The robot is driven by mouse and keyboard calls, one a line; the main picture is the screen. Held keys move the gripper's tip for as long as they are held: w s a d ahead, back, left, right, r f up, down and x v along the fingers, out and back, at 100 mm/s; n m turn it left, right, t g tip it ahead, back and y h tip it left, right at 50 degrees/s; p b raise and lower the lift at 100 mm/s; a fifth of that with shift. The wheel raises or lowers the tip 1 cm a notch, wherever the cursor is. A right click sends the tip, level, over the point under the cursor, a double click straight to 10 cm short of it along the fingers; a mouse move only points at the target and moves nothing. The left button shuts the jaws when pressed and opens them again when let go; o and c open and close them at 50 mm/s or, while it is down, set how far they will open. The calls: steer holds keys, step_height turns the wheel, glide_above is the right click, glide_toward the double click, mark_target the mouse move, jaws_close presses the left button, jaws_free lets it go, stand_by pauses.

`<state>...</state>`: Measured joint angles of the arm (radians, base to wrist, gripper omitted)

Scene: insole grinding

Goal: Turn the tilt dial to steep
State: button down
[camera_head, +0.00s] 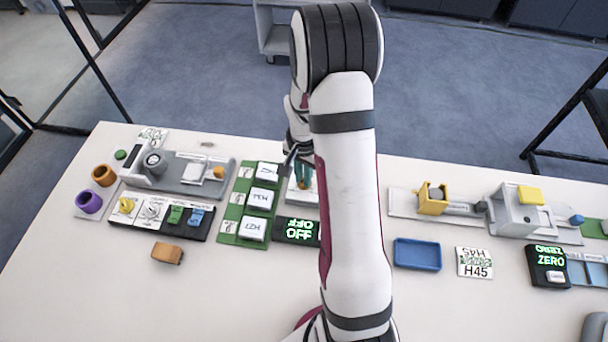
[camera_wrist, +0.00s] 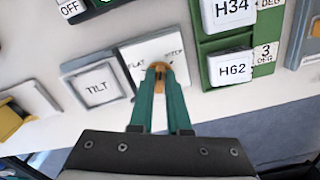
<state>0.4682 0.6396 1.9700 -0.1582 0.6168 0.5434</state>
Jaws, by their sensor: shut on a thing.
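The tilt dial is an orange-brown knob (camera_wrist: 159,66) on a white panel (camera_wrist: 141,51), beside a grey-framed TILT plate (camera_wrist: 96,87). The panel reads FLAT on the left; the blurred word on the right looks like STEEP. My gripper (camera_wrist: 160,72) has its two teal fingers shut on the knob from either side. The fingers hide part of the panel, and which way the knob points cannot be told.
A green rack (camera_head: 229,228) with labelled white blocks stands close beside the dial. An OFF display (camera_head: 298,231) is nearby. A knob-and-switch panel (camera_head: 160,215) and an orange block (camera_head: 167,253) are at left. A blue tray (camera_head: 417,254) is at right. The front table is mostly clear.

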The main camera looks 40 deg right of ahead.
steer(key=m, duration=0.3)
steer(key=shift+w+m, duration=0.1)
steer(key=shift+m, duration=0.2)
steer(key=shift+w+m, duration=0.1)
steer(key=shift+m, duration=1.8)
steer(key=c, duration=0.9)
jaws_free()
step_height(320, 180, up, 16)
steer(key=shift+f, duration=0.1)
